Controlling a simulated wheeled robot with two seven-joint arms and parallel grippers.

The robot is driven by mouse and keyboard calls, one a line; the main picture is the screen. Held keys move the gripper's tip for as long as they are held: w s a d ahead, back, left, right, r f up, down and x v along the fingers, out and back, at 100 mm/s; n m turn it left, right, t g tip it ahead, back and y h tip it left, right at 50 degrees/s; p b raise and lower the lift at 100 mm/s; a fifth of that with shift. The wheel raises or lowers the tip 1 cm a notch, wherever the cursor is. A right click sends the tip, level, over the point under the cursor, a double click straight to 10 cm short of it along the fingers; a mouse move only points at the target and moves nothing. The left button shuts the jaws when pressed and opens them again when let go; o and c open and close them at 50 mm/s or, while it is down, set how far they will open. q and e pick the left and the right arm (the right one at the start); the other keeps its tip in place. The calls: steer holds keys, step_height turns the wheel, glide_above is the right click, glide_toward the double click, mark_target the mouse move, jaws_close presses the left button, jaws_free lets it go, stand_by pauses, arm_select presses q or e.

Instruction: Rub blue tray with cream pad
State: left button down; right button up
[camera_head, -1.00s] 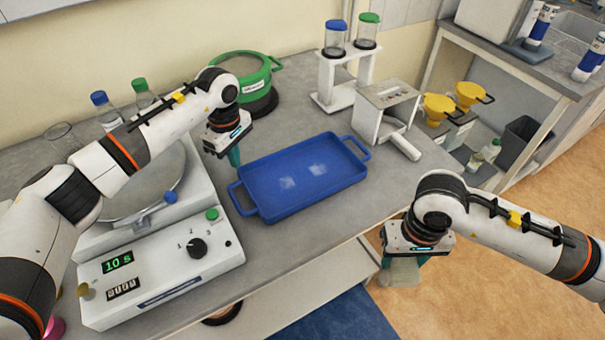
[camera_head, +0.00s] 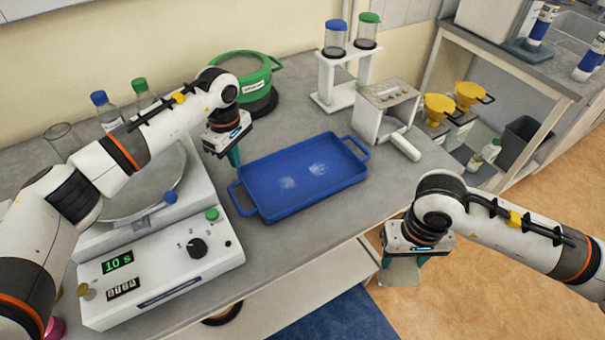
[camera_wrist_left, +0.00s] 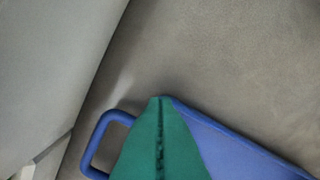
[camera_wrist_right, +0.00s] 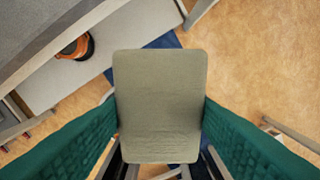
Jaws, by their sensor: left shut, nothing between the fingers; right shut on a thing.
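The blue tray (camera_head: 290,200) lies on the grey bench, with two whitish smudges on its floor. Its left handle and a corner also show in the left wrist view (camera_wrist_left: 98,135). My left gripper (camera_head: 235,158) is shut and empty, above the bench at the tray's back left corner. My right gripper (camera_head: 405,262) is shut on the cream pad (camera_wrist_right: 160,105), which is held out in front of the bench edge, right of the tray and apart from it. In the head view the pad (camera_head: 402,272) shows only partly below the gripper.
A white machine with a dial (camera_head: 170,265) and round plate stands left of the tray. A green pot (camera_head: 250,80) is behind it. A white box with a lever (camera_head: 385,108) and a jar stand (camera_head: 335,90) are at the back right. Bench in front of the tray is clear.

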arm_select(q)
steer(key=shift+f+b, duration=0.55)
steer(key=shift+f, duration=0.05)
arm_select(e)
steer(key=shift+f, duration=0.55)
